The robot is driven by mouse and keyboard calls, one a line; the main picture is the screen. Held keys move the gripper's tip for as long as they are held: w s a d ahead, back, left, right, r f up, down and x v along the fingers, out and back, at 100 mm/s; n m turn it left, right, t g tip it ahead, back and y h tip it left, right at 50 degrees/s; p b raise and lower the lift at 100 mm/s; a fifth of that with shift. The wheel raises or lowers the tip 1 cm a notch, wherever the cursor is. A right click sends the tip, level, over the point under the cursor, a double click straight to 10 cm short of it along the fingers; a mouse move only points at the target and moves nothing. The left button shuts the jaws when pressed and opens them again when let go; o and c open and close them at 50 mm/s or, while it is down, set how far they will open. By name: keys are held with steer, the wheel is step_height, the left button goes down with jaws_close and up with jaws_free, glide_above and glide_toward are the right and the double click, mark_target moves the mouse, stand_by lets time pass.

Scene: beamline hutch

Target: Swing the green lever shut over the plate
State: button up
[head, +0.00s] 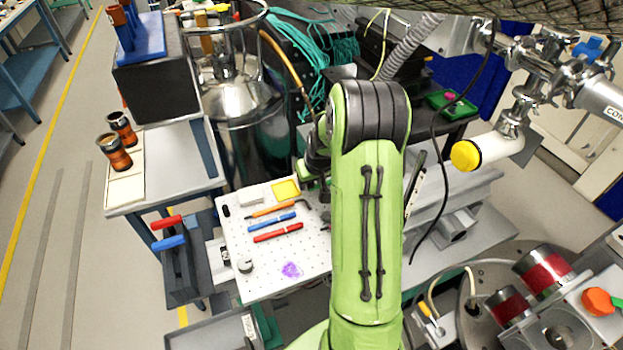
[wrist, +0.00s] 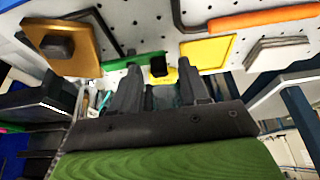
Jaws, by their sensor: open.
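In the wrist view my gripper (wrist: 158,75) is open, its two dark fingers pointing at the white perforated board. A green bar (wrist: 121,62), which looks like the lever, runs beside and partly behind the left finger. A gold-brown plate (wrist: 84,58) with a dark block on it lies left of the fingers. A small yellow and black piece (wrist: 160,66) shows between the fingertips. I cannot tell whether a finger touches the lever. In the head view my arm hides most of this spot.
A yellow-framed pad (wrist: 207,52) and an orange-handled tool (wrist: 250,18) lie to the right in the wrist view. In the head view, blue (head: 272,223) and red (head: 278,232) tools lie on the white board (head: 235,245).

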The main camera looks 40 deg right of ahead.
steer(key=p+v, duration=0.3)
steer(key=v, duration=1.2)
steer(key=shift+r, duration=0.4)
steer(key=shift+s, duration=0.1)
steer(key=s+a+r+n, duration=0.1)
steer(key=s+a+r, duration=0.25)
steer(key=a, duration=0.45)
steer(key=s+a+r+n, duration=0.1)
steer(key=s+a+r, duration=0.2)
steer(key=a+r, duration=0.3)
steer(key=s+a+n+t+y, duration=0.1)
steer(key=s+a, duration=0.7)
steer(key=s, duration=0.3)
steer(key=shift+s+f+p, duration=0.25)
steer(key=shift+f+p, duration=0.1)
steer(key=shift+f, duration=0.15)
